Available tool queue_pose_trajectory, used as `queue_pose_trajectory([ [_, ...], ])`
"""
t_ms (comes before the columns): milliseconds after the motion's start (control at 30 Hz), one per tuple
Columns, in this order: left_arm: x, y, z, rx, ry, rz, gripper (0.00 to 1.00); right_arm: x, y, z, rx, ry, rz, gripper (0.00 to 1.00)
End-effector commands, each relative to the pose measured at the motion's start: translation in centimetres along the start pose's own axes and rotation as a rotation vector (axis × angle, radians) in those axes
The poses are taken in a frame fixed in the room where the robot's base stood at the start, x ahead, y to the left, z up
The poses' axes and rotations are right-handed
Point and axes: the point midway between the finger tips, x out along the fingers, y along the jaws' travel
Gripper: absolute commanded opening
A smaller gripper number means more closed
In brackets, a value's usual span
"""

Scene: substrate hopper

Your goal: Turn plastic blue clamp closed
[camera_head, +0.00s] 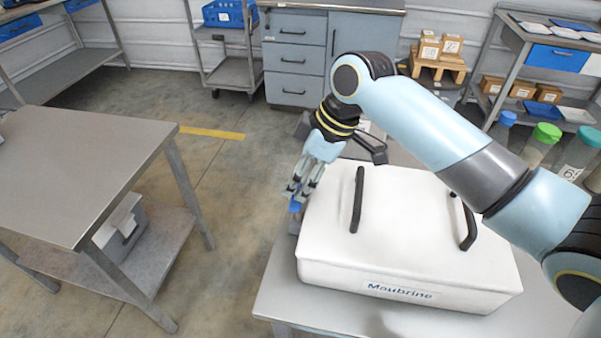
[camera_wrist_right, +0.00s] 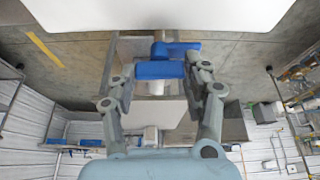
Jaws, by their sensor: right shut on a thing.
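The blue clamp (camera_head: 295,206) is a small plastic piece at the left side of the white hopper (camera_head: 330,252). In the right wrist view the blue clamp (camera_wrist_right: 160,70) shows as a blue bar with a second blue arm reaching up and right. My right gripper (camera_head: 298,193) reaches down beside the hopper's left wall, its fingers shut on the clamp. In the wrist view the right gripper (camera_wrist_right: 161,82) has one finger on each side of the bar. The exact finger contact is hard to see. My left gripper is not in view.
The hopper has black handles (camera_head: 357,200) on its lid and stands on a metal table (camera_head: 300,305). A steel table (camera_head: 85,165) stands at left, with open floor between. Capped bottles (camera_head: 540,145) stand at right. Cabinets (camera_head: 295,60) line the back.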

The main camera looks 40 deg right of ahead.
Motion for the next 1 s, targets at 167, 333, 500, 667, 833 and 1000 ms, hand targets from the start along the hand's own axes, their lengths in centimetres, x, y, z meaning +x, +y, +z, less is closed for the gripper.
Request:
queue_pose_trajectory([
  [167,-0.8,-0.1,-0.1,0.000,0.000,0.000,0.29,-0.2,0.1,-0.1,-0.091,0.000,-0.039,0.17],
  [333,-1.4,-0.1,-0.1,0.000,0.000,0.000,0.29,-0.2,0.2,-0.2,-0.225,0.001,-0.095,0.17],
  [500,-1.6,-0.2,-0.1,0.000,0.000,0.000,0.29,-0.1,0.3,-0.2,-0.375,0.002,-0.156,0.17],
  [667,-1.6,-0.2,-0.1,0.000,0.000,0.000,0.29,0.0,0.3,-0.2,-0.515,0.003,-0.214,0.17],
  [833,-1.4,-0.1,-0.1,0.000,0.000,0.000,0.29,0.0,0.4,-0.2,-0.665,0.003,-0.275,0.17],
  [1000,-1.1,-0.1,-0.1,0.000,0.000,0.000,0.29,0.1,0.4,-0.3,-0.815,0.003,-0.337,0.17],
])
